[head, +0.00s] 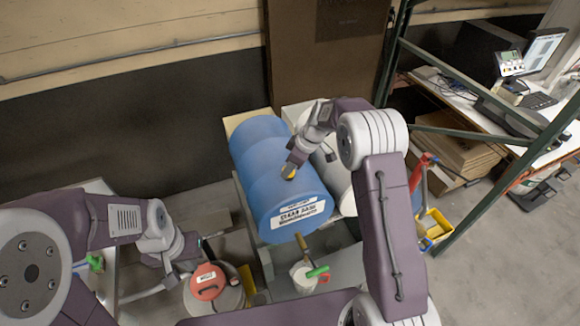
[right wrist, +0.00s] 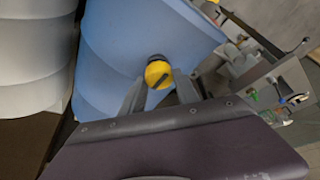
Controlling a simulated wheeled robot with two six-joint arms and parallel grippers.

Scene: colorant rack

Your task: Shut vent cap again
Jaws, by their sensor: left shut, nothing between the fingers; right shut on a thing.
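The yellow vent cap (head: 289,171) sits on the upper side of the blue drum (head: 262,180), which lies on its side with a white label on its front end. My left gripper (head: 172,278) is shut and empty, low at the left beside a pail with a red lid.
A white drum (head: 338,178) lies right of the blue one. The red-lidded pail (head: 208,281) stands lower left. A green rack post (head: 500,196) stands right.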

